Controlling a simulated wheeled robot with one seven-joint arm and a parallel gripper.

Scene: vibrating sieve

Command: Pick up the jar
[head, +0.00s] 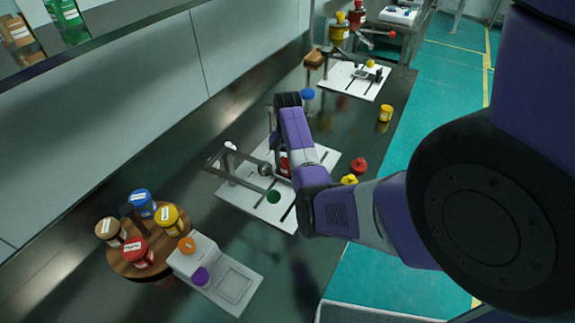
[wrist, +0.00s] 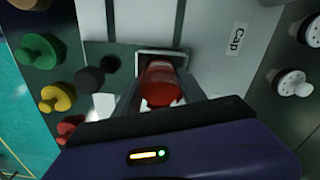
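The task does not say which jar. My gripper (wrist: 162,80) has its two fingers on either side of a red-topped jar (wrist: 161,84) in the wrist view. The fingers lie very close to the jar's sides, and I cannot tell whether they press on it. In the head view my gripper (head: 279,160) reaches down over the white sieve plate. Only a bit of the red jar (head: 284,165) shows there beside my arm, and the rest is hidden.
A round wooden tray (head: 117,263) holds several capped jars at the lower left. A white scale (head: 232,280) stands beside it. Metal bars (head: 240,172) rise over the white plate (head: 240,200). Red and yellow knobs (head: 359,165) lie right of the plate.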

